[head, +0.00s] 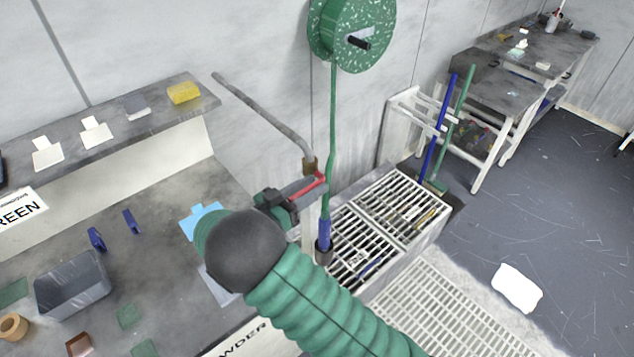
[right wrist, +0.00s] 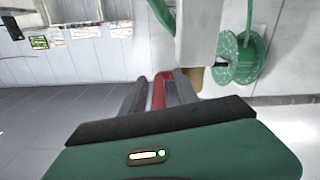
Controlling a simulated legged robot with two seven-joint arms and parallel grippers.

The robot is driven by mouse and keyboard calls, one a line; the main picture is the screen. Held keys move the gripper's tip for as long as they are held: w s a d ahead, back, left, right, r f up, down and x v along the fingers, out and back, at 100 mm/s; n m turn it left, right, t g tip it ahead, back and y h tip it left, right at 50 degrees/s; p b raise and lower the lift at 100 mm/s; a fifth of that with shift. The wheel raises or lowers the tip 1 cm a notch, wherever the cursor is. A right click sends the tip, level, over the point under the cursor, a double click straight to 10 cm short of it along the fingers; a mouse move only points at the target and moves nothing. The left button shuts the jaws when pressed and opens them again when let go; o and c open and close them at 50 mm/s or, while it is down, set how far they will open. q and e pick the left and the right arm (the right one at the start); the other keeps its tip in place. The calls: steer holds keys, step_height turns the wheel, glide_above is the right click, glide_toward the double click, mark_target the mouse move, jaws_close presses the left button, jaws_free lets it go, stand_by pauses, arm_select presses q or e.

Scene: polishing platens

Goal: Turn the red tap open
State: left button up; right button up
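The red tap handle (head: 308,187) is a narrow lever at the lower end of a grey wall pipe (head: 265,113), beside a brass fitting (head: 310,164). My right gripper (head: 303,189) reaches it from the left, with its fingers alongside the lever. In the right wrist view the red handle (right wrist: 160,91) lies between the two grey fingers of the right gripper (right wrist: 160,93). It sits close to the right finger, with a thin gap on the left, so the gripper looks open around it. Contact is hard to tell. My left gripper is not in view.
A green hose reel (head: 325,40) hangs on the wall, its hose running down just right of the tap to a blue nozzle (head: 323,232). A white-grated basin (head: 355,259) stands below. A workbench (head: 170,257) with a shelf (head: 120,120) is at left.

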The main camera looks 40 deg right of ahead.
steer(key=shift+d+f, duration=0.1)
steer(key=shift+d, duration=0.3)
steer(key=shift+a, duration=0.45)
jaws_close()
stand_by(0.5)
